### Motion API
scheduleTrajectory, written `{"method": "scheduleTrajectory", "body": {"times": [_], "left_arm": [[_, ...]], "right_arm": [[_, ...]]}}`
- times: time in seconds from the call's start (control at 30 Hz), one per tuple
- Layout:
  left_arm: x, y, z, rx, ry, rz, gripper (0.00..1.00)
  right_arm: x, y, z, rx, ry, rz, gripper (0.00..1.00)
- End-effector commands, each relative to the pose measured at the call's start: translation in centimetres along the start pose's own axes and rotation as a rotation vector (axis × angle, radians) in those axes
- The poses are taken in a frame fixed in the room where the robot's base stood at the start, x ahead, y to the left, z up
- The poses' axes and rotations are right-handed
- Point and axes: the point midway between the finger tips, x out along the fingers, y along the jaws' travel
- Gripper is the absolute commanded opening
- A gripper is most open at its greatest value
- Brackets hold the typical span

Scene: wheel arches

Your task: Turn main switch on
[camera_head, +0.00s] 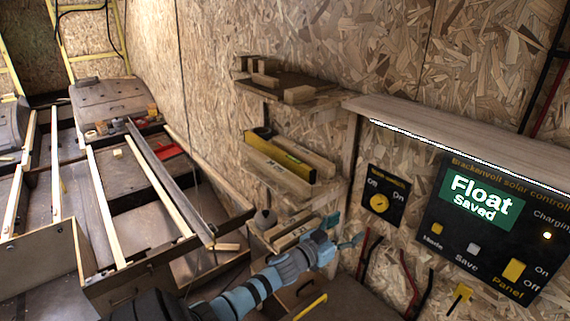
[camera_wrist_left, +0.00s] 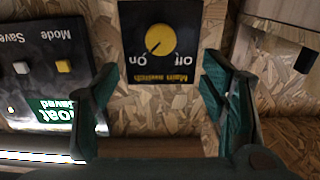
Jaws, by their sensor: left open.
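The main switch is a black panel with a round yellow knob (camera_head: 379,203), low on the chipboard wall at centre right. In the left wrist view the knob (camera_wrist_left: 159,39) shows upside down at the top middle, with On at left and Off at right. A thin dark mark on it slants toward the lower left there; I cannot tell for sure which label it points at. My left gripper (camera_head: 345,232) is open and empty, below and left of the switch in the head view. In the left wrist view its fingers frame the panel, apart from the knob. My right gripper is not in view.
A solar controller panel (camera_head: 484,243) with a lit green screen is right of the switch, under a wooden ledge (camera_head: 460,130). Shelves (camera_head: 285,165) with wood blocks and a yellow level stand left of the switch. Cables hang below it.

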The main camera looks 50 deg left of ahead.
Motion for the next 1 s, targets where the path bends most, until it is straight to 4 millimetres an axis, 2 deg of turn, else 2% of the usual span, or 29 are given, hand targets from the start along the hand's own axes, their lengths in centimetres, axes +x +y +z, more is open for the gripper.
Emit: {"method": "scheduleTrajectory", "body": {"times": [0.03,0.23,0.57,1.0], "left_arm": [[-0.4,-0.2,1.4,-0.001,-0.024,-0.012,0.66],[-2.2,-1.1,6.1,0.005,-0.112,-0.060,0.66],[-5.8,-1.2,14.6,0.018,-0.288,-0.115,0.66],[-12.6,0.1,25.6,0.040,-0.541,-0.160,0.66]], "right_arm": [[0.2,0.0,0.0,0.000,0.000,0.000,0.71],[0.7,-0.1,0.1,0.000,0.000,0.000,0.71],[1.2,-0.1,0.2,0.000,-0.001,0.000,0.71],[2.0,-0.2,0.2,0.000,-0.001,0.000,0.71]]}}
